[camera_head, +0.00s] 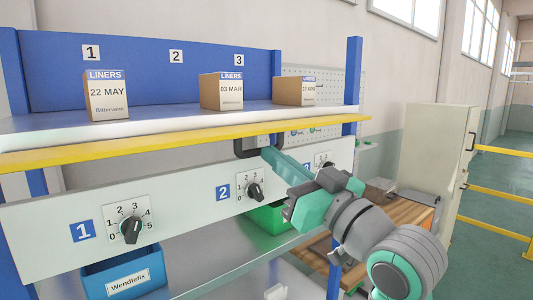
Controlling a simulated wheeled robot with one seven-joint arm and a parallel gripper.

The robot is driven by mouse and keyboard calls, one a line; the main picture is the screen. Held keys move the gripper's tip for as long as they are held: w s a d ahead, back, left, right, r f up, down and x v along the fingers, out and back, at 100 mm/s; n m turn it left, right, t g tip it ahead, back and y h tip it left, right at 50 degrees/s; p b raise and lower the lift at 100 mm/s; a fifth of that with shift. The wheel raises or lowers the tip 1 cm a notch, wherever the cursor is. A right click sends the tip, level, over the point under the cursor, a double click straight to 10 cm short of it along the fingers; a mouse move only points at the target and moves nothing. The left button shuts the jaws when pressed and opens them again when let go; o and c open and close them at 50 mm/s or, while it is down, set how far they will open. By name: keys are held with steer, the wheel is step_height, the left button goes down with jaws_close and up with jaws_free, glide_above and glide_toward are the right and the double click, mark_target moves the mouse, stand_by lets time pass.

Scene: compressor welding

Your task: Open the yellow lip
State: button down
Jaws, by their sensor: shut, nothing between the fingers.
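The yellow lip (150,147) is a long strip along the front edge of the upper shelf, running from the left edge of the picture to the right blue post. It lies roughly flat. A black bracket, apparently its handle (242,149), hangs under it right of centre. My gripper (268,153) reaches up from the lower right. Its long teal fingers are together and empty, with their tips at the black bracket just below the lip. I cannot tell whether the tips touch the bracket or pass behind it.
Boxes marked LINERS (106,96) stand on the upper shelf (160,120). A white panel with dials (131,229) lies below the lip. A blue bin (123,276) and a green bin (268,218) sit under it. A cabinet (433,165) and yellow rails (497,191) stand at right.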

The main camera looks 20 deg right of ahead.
steer(key=shift+w+f, duration=0.2)
steer(key=shift+f, duration=0.1)
steer(key=shift+a, duration=0.1)
stand_by(0.5)
